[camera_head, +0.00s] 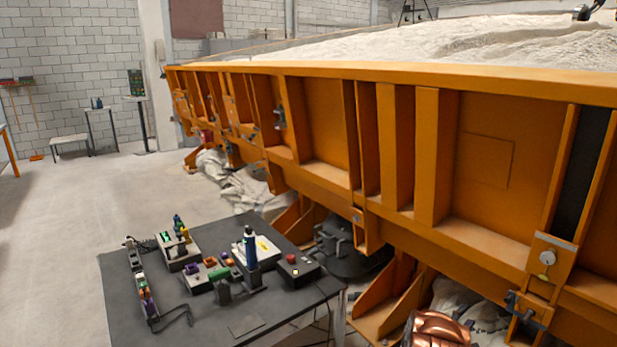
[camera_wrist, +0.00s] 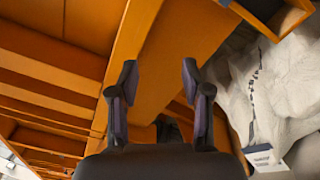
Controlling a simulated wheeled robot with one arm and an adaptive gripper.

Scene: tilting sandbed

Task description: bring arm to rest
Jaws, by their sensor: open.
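My gripper (camera_wrist: 158,95) shows in the wrist view, with its two dark fingers apart and nothing between them. Beyond the fingers is the orange steel frame of the sandbed (camera_wrist: 150,55). How far the fingers are from the frame is hard to tell. In the head view my gripper cannot be made out. A shiny copper-coloured rounded shape (camera_head: 438,330) sits at the bottom edge there; I cannot tell what it belongs to.
The orange sandbed (camera_head: 330,120), filled with pale sand (camera_head: 480,42), takes up the right side. A dark table (camera_head: 120,290) with several devices, a blue-handled tool (camera_head: 250,250) and a red-button box (camera_head: 297,270) stands before it. The floor (camera_head: 60,230) at left is clear.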

